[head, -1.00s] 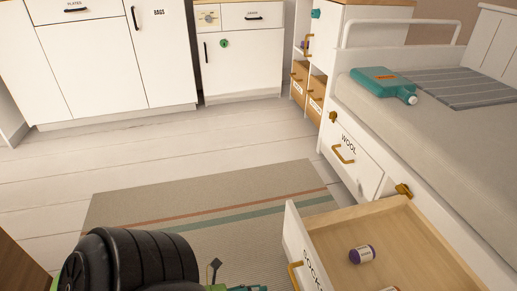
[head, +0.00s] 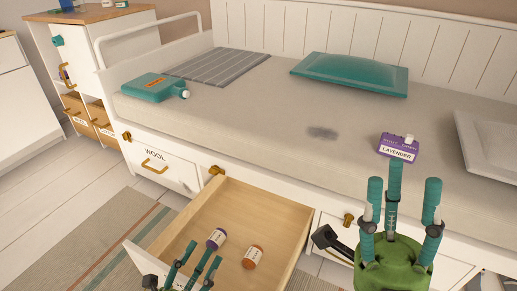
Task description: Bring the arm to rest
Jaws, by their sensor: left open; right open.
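My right gripper (head: 404,188) is open, its teal fingers pointing up in front of the bed at the right. A purple and white lavender packet (head: 398,150) shows just above its middle fingertip. I cannot tell whether they touch. My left gripper (head: 196,262) is open at the bottom edge, in front of the pulled-out drawer (head: 285,205). Only its fingers show; the rest is cut off. In the drawer lie a purple-capped jar (head: 216,239) and an orange-capped jar (head: 253,257), both near the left gripper's fingers.
A closed wool drawer (head: 160,167) is at left. The striped rug (head: 90,240) and floor at left are clear.

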